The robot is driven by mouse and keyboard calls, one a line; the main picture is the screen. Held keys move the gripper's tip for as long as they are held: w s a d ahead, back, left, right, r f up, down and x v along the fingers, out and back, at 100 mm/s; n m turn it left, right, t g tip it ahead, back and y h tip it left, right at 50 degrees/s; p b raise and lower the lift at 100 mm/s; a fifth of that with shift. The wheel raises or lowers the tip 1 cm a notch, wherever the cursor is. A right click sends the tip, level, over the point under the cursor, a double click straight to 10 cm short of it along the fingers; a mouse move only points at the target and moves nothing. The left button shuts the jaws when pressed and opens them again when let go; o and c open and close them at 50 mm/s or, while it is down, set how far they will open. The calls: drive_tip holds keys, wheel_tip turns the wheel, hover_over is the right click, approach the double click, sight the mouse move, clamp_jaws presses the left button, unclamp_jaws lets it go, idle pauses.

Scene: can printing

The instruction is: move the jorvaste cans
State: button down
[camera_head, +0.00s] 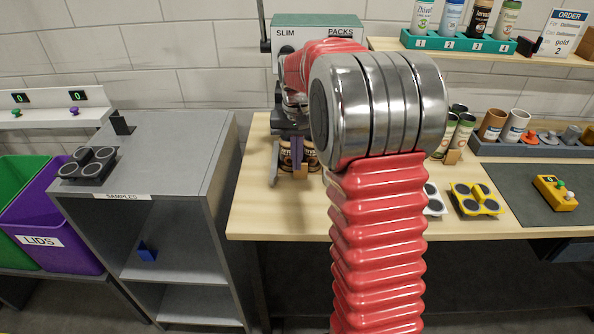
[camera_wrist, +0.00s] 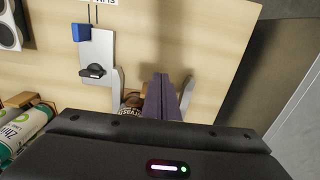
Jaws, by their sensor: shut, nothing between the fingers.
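Dark brown cans with pale lettering (camera_head: 312,157) stand on the wooden table below my arm's end, partly hidden by it. One brown-labelled can (camera_wrist: 132,112) shows in the wrist view just left of my fingers, mostly hidden by my gripper's body; its lettering is too cut off to read surely. My gripper (camera_wrist: 172,82) is shut and empty, its dark purple fingers close together beside that can. I cannot tell whether they touch it. A dark brown sample can (camera_head: 480,18) stands in slot 3 of the teal rack (camera_head: 456,45) on the upper shelf.
Green-labelled cans (camera_head: 463,132) stand at the table's right, with a yellow holder (camera_head: 474,200) in front. A grey samples cabinet (camera_head: 175,140) bears a dark empty holder (camera_head: 90,165). A purple lids bin (camera_head: 50,220) is far left. The table's front left is bare.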

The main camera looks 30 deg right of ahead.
wheel_tip(320, 180, up, 4)
drive_tip(key=shift+f, duration=0.15)
idle(0.6)
drive_tip(key=s+a+r+n+t, duration=0.2)
drive_tip(key=s+a, duration=0.6)
drive_tip(key=s, duration=0.5)
drive_tip(key=s+a+r+n+t, duration=0.2)
drive_tip(key=s+a+n+t, duration=0.1)
drive_tip(key=s+a, duration=0.6)
drive_tip(key=shift+s+a+r+n+t, duration=0.2)
drive_tip(key=shift+s+n+t, duration=0.1)
drive_tip(key=shift+s, duration=1.8)
